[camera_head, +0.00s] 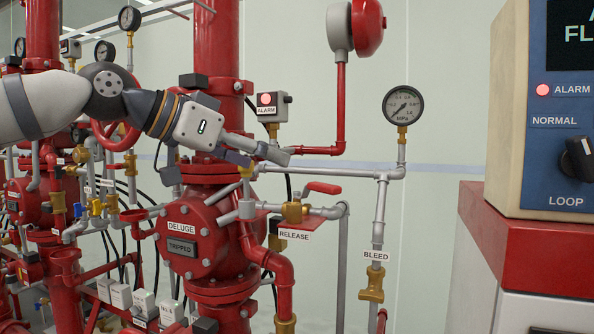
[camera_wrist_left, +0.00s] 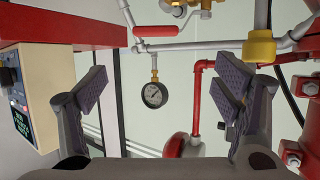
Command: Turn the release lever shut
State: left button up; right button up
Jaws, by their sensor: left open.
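The red release lever (camera_head: 322,187) sits on a brass valve (camera_head: 295,211) above a RELEASE label (camera_head: 293,235). It points right, roughly along the pipe. In the left wrist view a red lever (camera_wrist_left: 156,31) shows near the top, beyond the fingertips. My left gripper (camera_head: 262,156) comes in from the left and is above and left of the lever, apart from it. In the left wrist view its fingers (camera_wrist_left: 163,88) are wide apart with nothing between them. My right gripper is not in view.
A pressure gauge (camera_head: 403,105) stands on a grey pipe at the right. The BLEED valve (camera_head: 371,285) is lower right. The red deluge body (camera_head: 190,215) is below my wrist. A control panel (camera_head: 560,110) fills the far right. Space right of the lever is partly clear.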

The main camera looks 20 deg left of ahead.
aim_at(320, 184)
pick_arm(q)
jog(key=x, duration=0.7)
jog(key=f+b+x, duration=0.1)
jog(key=x, duration=0.3)
jog(key=shift+s+d+f, duration=0.2)
jog(key=shift+s, duration=0.05)
jog(key=shift+w+d, duration=0.25)
jog(key=shift+r, duration=0.15)
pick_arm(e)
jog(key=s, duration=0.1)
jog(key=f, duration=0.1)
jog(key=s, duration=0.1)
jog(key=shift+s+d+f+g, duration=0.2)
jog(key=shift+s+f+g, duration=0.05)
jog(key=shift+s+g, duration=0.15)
